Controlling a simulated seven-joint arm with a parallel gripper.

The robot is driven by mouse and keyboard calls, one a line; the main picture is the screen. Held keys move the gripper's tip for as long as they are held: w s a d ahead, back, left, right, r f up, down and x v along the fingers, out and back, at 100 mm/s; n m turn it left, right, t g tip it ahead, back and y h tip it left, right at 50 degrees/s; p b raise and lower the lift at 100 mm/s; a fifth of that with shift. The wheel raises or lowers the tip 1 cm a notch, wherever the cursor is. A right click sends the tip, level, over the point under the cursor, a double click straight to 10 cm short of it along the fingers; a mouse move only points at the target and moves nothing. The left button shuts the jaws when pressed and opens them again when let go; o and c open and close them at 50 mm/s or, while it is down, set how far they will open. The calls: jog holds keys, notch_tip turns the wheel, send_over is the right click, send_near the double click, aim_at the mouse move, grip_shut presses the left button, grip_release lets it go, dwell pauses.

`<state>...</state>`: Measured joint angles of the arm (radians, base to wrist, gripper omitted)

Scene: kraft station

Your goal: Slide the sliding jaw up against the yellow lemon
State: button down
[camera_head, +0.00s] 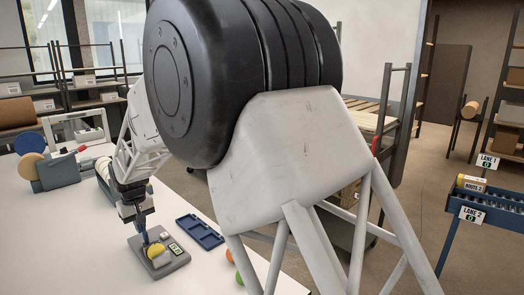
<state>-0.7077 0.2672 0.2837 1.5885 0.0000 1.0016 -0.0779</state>
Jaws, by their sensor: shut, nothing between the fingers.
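A small grey fixture (178,264) lies on the white table at the lower left. A round yellow lemon (155,250) sits on it. A pale block (162,260) is right by the lemon's front side; it may be the sliding jaw, but it is too small to be sure. My gripper (146,241) points down over the fixture, just left of and behind the lemon. Its fingers are shut and hold nothing. I cannot tell whether the fingertips touch the lemon or a jaw. Part of the fixture behind the fingers is hidden.
A blue tray (199,232) lies right of the fixture. Orange and green round things (230,256) show near the table's right edge, partly hidden by my arm. Coloured discs in a grey holder (57,172) stand at the left. The table (70,250) is clear at front left.

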jog(key=shift+r, duration=2.4)
jog(key=s+d+r+m, duration=0.2)
jog(key=s+d+r, duration=0.15)
jog(key=d, duration=0.85)
jog(key=s+d+r+m+t, duration=0.1)
jog(key=s+d+r, duration=0.25)
jog(key=d, duration=0.85)
jog(key=s+d+r+m, duration=0.2)
jog(key=s+d+r, duration=0.15)
jog(key=d, duration=0.85)
jog(key=s+d+f+m, duration=0.2)
jog(key=s+d, duration=0.8)
jog(key=s, duration=0.2)
jog(key=s+d+f+m+t, duration=0.1)
jog(key=s+d+f+m, duration=0.1)
jog(key=s+d, duration=0.8)
jog(key=shift+s+d+f+t, duration=0.25)
jog(key=shift+s+f, duration=0.45)
jog(key=shift+s, duration=1)
